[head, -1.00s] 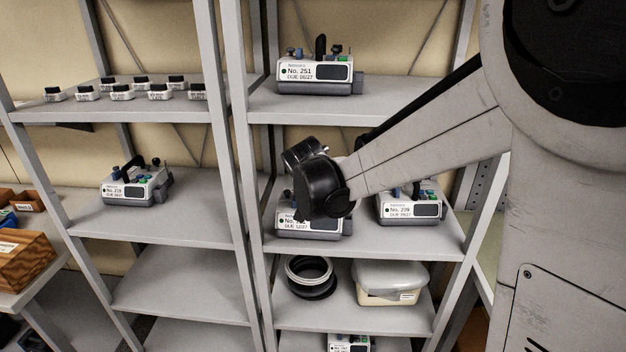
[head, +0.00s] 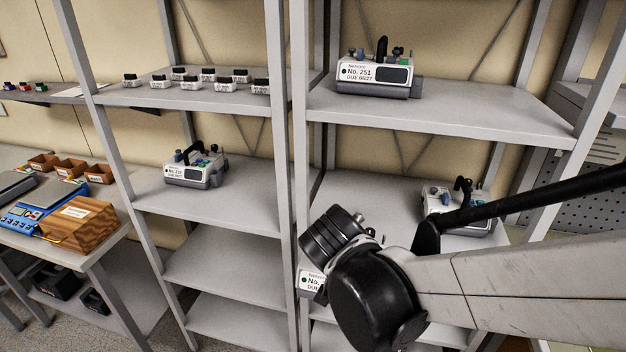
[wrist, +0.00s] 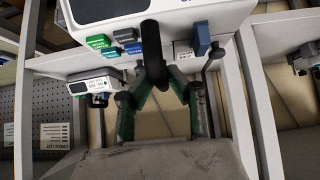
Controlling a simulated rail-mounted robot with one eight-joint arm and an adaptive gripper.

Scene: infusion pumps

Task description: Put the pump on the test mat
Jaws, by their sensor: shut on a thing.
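My gripper (wrist: 160,88) is shut on the black handle (wrist: 152,45) of a white pump (wrist: 195,14), seen at the top of the wrist view. In the head view only the left end of this pump's label, reading "No." (head: 311,283), shows. My black wrist and arm hide the rest of the pump and the gripper's fingers. The pump is in front of the right-hand rack. I cannot make out a test mat in either view.
Other pumps stand on shelves: No. 251 (head: 375,74) upper right, one on the left rack (head: 196,168), one behind my arm (head: 458,205). Grey rack posts (head: 299,130) stand close by. A side table at left holds a blue device (head: 35,208) and a wooden box (head: 78,224).

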